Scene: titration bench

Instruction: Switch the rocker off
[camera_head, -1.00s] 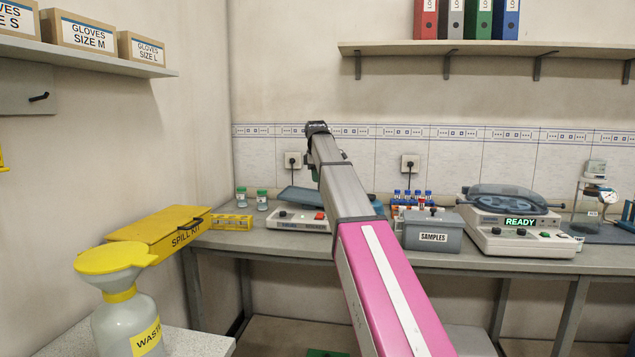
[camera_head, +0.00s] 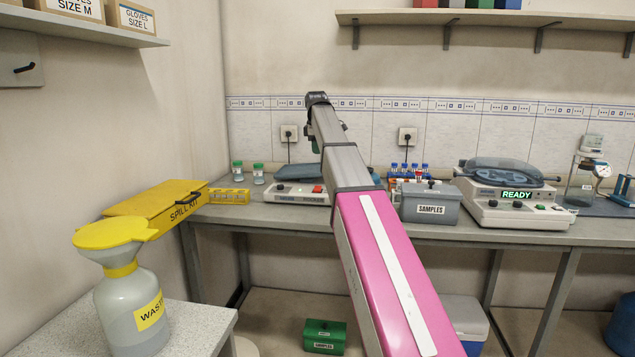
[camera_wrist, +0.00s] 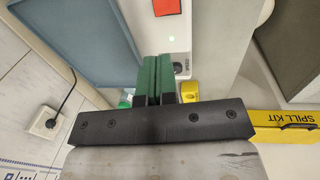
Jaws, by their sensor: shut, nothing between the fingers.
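The rocker (camera_head: 292,194) is a low white bench unit with a blue-grey tray (camera_head: 293,172) on top, at the back left of the bench. Its red switch (camera_head: 317,189) is on the front panel. My gripper (camera_wrist: 152,58) has green fingers, shut together and empty. They appear over the front panel, apart from the switch in the picture; their height above it is unclear. In the head view my arm hides most of the gripper.
A grey samples box (camera_head: 430,204) and tube rack stand right of the rocker, then a centrifuge reading READY (camera_head: 515,207). A yellow tray (camera_head: 229,196) and two green-capped jars stand left. The spill kit (camera_head: 160,207) and waste bottle (camera_head: 130,310) are nearer left.

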